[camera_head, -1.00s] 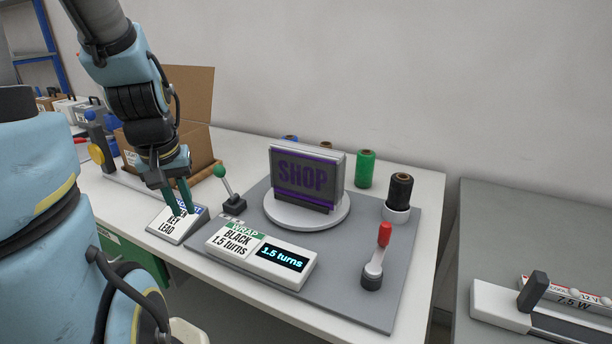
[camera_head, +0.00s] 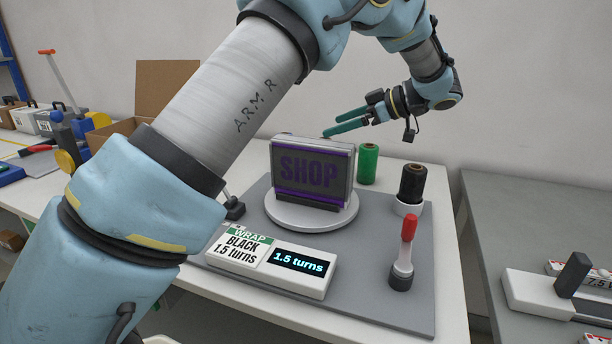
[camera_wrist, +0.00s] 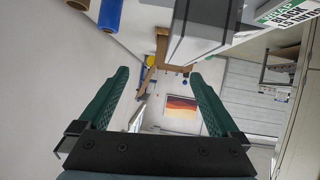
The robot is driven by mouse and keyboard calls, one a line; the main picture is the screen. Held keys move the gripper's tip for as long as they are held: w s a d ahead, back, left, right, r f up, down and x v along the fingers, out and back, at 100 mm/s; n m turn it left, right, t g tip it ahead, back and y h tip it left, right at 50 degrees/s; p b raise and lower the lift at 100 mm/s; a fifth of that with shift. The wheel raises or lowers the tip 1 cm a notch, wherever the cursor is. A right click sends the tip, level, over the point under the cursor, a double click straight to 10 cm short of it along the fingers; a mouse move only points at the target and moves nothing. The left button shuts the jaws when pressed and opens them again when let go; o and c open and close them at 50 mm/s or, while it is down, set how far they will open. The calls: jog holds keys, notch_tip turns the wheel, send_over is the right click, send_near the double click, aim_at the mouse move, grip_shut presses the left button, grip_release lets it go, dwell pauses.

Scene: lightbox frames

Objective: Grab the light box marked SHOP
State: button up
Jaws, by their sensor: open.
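The SHOP light box (camera_head: 312,172) is a grey-framed box with a dark front panel, purple letters and a purple strip along its bottom. It stands upright on a round white turntable (camera_head: 330,219). My gripper (camera_head: 329,127) is open and empty, above and behind the box's upper right corner in the head view, with its fingers pointing left. In the wrist view, my gripper (camera_wrist: 159,73) has its two green fingers spread apart with nothing between them. A grey box, apparently the light box (camera_wrist: 200,28), shows at the top there, beyond the right fingertip.
A green spool (camera_head: 368,163) and a black spool (camera_head: 412,183) stand right of the turntable. A red-knobbed lever (camera_head: 404,256) is at the front right. A wrap display unit (camera_head: 272,264) lies in front. An open cardboard box (camera_head: 165,90) is at the back left.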

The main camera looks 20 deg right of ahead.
aim_at(312, 148)
jog(key=s, duration=0.2)
jog(key=s+f+g, duration=0.1)
jog(key=shift+s+d+f+y, duration=0.1)
jog(key=shift+s+d+y, duration=0.2)
jog(key=shift+d+y, duration=0.1)
jog(key=p+x, duration=0.1)
jog(key=x, duration=0.3)
jog(key=shift+a+f, duration=0.1)
jog(key=shift+a, duration=0.15)
jog(key=p+x, duration=0.2)
jog(key=x, duration=0.3)
jog(key=shift+a+f+p, duration=0.1)
jog(key=shift+a+p, duration=0.2)
jog(key=shift+w+a+f, duration=0.15)
jog(key=shift+f, duration=0.1)
grip_shut()
jog(key=shift+r, duration=0.1)
